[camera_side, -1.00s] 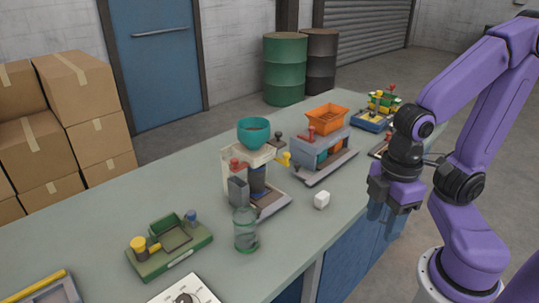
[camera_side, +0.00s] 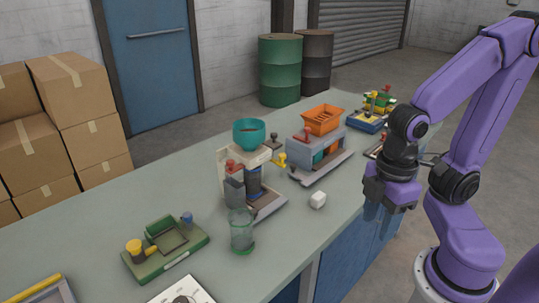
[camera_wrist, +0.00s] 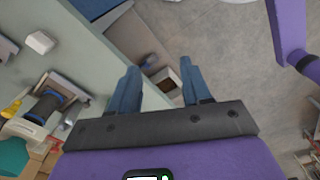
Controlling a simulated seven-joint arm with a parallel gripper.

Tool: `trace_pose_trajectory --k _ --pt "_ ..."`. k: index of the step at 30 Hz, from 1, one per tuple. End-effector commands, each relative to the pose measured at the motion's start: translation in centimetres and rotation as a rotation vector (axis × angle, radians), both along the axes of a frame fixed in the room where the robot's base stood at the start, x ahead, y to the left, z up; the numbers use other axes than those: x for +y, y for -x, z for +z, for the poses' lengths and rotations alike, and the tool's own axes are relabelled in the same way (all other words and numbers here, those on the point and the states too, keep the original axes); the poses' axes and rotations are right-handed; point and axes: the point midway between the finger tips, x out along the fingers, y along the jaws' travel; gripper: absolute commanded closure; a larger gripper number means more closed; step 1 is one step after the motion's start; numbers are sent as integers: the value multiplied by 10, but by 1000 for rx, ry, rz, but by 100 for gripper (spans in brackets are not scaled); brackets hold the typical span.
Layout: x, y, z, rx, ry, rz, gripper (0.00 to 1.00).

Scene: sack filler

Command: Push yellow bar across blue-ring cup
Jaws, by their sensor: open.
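A yellow bar (camera_side: 37,287) lies along a grey tray at the lower left of the side view, partly cut off by the frame edge. I cannot make out a cup with a blue ring. A clear cup with a green base (camera_side: 241,231) stands upright near the front edge of the bench. My gripper (camera_side: 387,205) is far to the right of the bar, at the bench's right edge. It also shows in the wrist view (camera_wrist: 159,70), with its bluish fingers apart and nothing between them.
A machine with a teal bowl (camera_side: 249,131) and one with an orange hopper (camera_side: 323,119) stand mid-bench. A white cube (camera_side: 317,200) lies in front. A green fixture (camera_side: 165,247) and a white dial panel (camera_side: 182,293) are at left front. Open bench (camera_side: 90,215) lies behind the fixture.

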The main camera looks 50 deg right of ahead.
Motion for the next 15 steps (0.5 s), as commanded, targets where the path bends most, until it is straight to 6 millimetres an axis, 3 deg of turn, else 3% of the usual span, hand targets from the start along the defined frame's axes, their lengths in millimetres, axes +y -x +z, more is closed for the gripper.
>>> trace_pose_trajectory --k 1,4,8,15 --pt "0 0 0 1 0 -3 69" --pt "1 -4 0 22 11 -49 100" --pt "4 -17 0 101 46 -219 100" --pt "10 -61 -1 360 109 -700 100"
